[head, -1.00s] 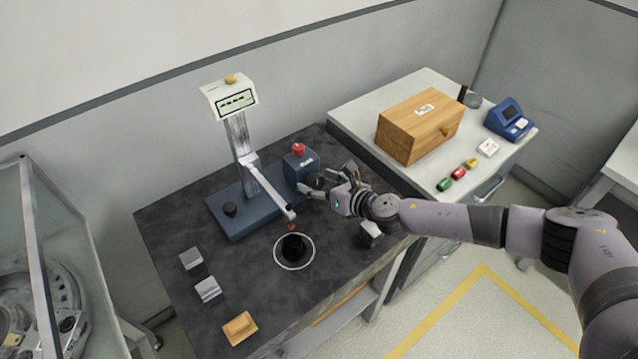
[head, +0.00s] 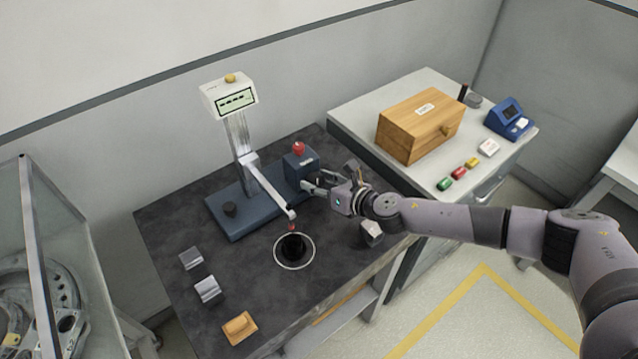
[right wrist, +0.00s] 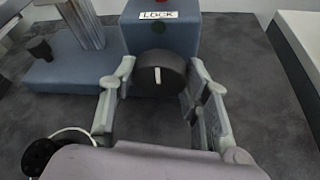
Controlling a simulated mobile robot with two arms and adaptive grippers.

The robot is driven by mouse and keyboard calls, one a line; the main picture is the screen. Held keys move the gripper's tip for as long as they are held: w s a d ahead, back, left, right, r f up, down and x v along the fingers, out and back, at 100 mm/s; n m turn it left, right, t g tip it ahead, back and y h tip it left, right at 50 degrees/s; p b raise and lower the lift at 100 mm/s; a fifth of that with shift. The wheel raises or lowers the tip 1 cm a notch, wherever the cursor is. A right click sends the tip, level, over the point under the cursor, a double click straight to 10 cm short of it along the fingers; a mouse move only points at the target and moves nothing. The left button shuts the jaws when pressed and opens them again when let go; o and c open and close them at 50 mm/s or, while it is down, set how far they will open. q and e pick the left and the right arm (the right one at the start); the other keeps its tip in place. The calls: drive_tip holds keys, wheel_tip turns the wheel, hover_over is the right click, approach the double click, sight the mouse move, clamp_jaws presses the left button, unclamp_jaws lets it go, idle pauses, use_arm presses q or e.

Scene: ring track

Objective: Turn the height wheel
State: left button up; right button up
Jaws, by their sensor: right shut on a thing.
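The height gauge has a blue base (head: 240,224), a metal column (head: 238,140), a display head (head: 232,98) showing dashes, and a thin arm (head: 272,188) reaching over the table. A black wheel with a white mark (right wrist: 160,72) sits on the front of the blue box (right wrist: 185,38) labelled LOCK. My right gripper (head: 312,184) has its fingers on either side of the wheel and is shut on it. The wheel is mostly hidden by the fingers in the head view. My left gripper is out of view.
A red button (head: 298,148) tops the box. A black knob (head: 230,209) sits on the base's left. A ringed black disc (head: 294,249), grey blocks (head: 208,290) and a tan block (head: 239,327) lie in front. A wooden box (head: 420,125) stands on the side table.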

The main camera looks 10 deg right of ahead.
drive_tip(key=m+b, duration=0.1)
drive_tip(key=m+y+b, duration=0.1)
drive_tip(key=shift+d+f+g+b, duration=0.15)
drive_tip(key=shift+f+g+b, duration=0.15)
drive_tip(key=shift+m+y+b, duration=1.1)
drive_tip(key=shift+m+b, duration=0.45)
drive_tip(key=shift+m, duration=0.15)
drive_tip(key=shift+r, duration=0.1)
drive_tip(key=o, duration=1.2)
drive_tip(key=shift+c, duration=0.2)
drive_tip(key=shift+w, duration=0.1)
drive_tip(key=shift+d, duration=0.15)
drive_tip(key=v, duration=1.2)
